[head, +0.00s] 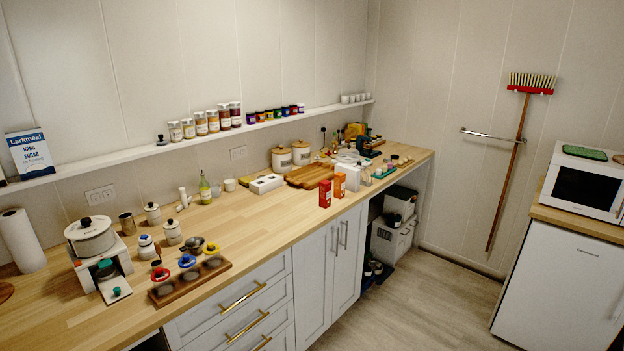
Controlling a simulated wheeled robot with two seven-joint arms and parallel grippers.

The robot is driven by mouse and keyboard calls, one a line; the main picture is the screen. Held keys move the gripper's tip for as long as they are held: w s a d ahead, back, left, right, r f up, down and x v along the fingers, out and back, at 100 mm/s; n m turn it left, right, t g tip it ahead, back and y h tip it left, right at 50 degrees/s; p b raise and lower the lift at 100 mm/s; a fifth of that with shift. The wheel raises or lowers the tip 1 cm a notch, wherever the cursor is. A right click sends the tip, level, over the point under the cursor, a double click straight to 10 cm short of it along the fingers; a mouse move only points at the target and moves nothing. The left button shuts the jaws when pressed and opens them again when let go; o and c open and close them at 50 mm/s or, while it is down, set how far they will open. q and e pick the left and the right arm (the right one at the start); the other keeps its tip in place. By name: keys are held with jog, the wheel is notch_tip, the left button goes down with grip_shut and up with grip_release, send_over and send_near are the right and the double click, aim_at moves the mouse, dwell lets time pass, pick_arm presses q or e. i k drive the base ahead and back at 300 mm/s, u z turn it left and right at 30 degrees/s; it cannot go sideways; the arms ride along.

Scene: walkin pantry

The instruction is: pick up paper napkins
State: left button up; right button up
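I cannot make out the paper napkins for certain at this size. A low white block-like thing (266,184) with a dark spot on top lies on the wooden counter (238,240), left of a brown wooden board. A white paper roll (21,240) stands upright at the far left of the counter. Neither of my grippers is in view.
Red (325,193) and orange (339,186) boxes stand near the counter's front edge. Jars and a white pot (90,237) crowd the left. A shelf (200,139) runs above. The floor (440,300) is clear before the microwave cabinet (560,285).

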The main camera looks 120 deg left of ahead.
aim_at(353, 174)
jog(key=u, duration=3.7)
